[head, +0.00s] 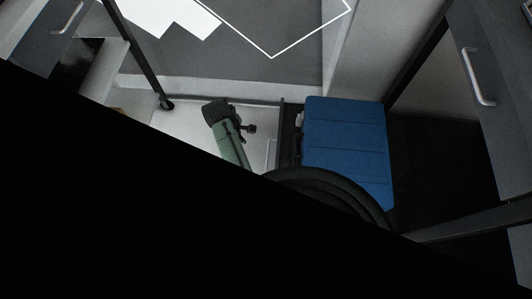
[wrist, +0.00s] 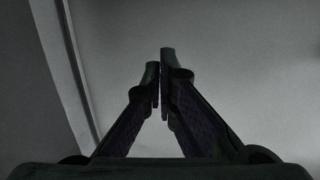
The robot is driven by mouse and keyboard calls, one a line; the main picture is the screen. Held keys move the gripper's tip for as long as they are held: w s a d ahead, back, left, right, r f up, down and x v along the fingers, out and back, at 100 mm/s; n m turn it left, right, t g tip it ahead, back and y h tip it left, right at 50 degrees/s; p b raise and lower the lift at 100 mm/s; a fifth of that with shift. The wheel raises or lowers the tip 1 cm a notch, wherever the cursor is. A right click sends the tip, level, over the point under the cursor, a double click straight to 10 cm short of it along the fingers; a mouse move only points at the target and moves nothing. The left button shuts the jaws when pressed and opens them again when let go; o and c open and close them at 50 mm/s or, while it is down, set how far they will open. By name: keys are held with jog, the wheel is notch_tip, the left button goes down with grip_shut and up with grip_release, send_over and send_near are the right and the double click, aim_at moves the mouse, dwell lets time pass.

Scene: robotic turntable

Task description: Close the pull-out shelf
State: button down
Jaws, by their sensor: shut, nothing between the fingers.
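My gripper shows in the wrist view (wrist: 160,72), with its two fingers together and nothing between them. It faces a plain grey surface (wrist: 240,50), with a pale edge strip running down the left. I cannot tell whether that surface is part of the pull-out shelf. In the head view I cannot pick out the shelf with certainty. A pale flat board (head: 104,66) sticks out below a grey front with a silver handle (head: 68,20) at the upper left. The gripper's fingers cannot be made out in the head view.
A blue panelled block (head: 346,145) stands right of centre. A green and black object (head: 232,140) is left of it, over pale floor. A dark leg with a caster (head: 166,102) stands at upper left. Another grey front with a handle (head: 480,80) is at right. Black fills the lower left.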

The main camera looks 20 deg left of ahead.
jog(key=shift+n+g+h, duration=0.3)
jog(key=shift+g+h, duration=0.5)
jog(key=shift+h, duration=0.1)
jog(key=d+f, duration=0.3)
jog(key=f, duration=0.1)
jog(key=s+d+f, duration=0.1)
jog(key=d+f, duration=0.3)
jog(key=f, duration=0.1)
jog(key=s+d+f, duration=0.1)
jog(key=d+f, duration=0.2)
jog(key=f, duration=0.1)
jog(key=shift+s+d+f, duration=0.1)
jog(key=shift+d+f, duration=0.1)
jog(key=shift+d, duration=0.35)
jog(key=shift+d, duration=0.15)
